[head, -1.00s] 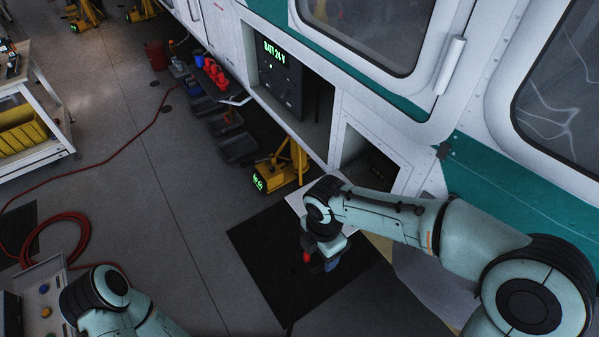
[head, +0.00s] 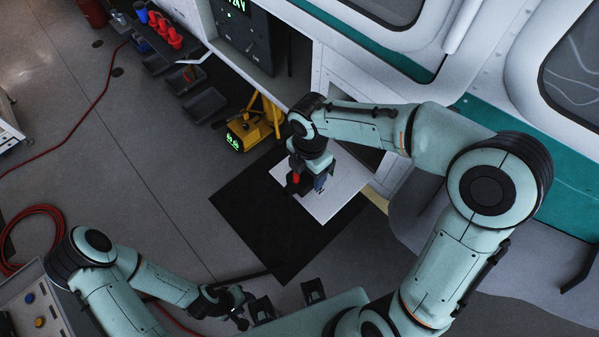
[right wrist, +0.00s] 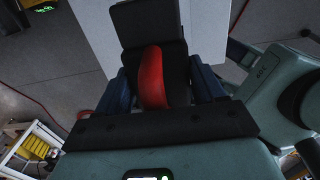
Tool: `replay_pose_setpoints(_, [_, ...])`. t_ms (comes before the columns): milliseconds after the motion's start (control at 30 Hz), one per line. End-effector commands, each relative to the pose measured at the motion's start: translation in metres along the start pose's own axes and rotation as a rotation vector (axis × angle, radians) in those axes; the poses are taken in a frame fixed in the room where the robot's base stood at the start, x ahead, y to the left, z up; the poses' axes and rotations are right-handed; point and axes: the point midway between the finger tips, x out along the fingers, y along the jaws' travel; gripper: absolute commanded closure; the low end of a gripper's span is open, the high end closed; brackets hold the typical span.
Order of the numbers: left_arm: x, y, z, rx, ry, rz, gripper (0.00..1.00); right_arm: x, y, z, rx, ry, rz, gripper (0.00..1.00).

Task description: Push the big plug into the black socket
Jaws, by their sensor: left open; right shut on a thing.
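My right gripper (head: 309,182) is shut on the big plug, a black block with a red strap or handle. In the right wrist view the plug (right wrist: 150,25) sits between the blue fingers of the gripper (right wrist: 165,88). In the head view it hangs in front of a pale open panel below the helicopter's side. The black socket cannot be made out; the lower recess (head: 368,156) in the helicopter's side is mostly hidden behind my right arm. My left gripper (head: 238,306) is low in the head view, open, with nothing seen in it.
The pale panel (head: 340,192) sticks out below the recess, close to the plug. A yellow jack (head: 245,132) stands left of it. A black mat (head: 262,225) lies on the floor. Dark trays (head: 205,105) and a red hose (head: 50,215) are further left.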

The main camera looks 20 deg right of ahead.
Motion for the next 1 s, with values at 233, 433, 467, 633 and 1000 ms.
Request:
replay_pose_setpoints(233, [0.003,-0.001,0.001,0.0,-0.001,0.0,0.57,0.01,0.0,0.028,0.003,-0.001,0.002,0.82])
replay_pose_setpoints(433, [0.005,-0.002,0.001,0.0,-0.002,-0.001,0.57,0.017,0.0,0.05,0.002,-0.001,0.001,0.82])
replay_pose_setpoints(467, [0.007,-0.003,0.001,-0.001,-0.003,-0.001,0.57,0.022,0.0,0.05,0.0,0.0,0.0,0.82])
replay_pose_setpoints(633, [0.011,-0.005,0.003,-0.002,-0.005,-0.002,0.57,0.035,0.0,0.057,0.0,0.0,0.001,0.82])
replay_pose_setpoints(1000, [0.013,-0.006,0.003,-0.002,-0.006,-0.002,0.57,0.042,0.001,0.062,0.0,-0.001,0.003,0.82])
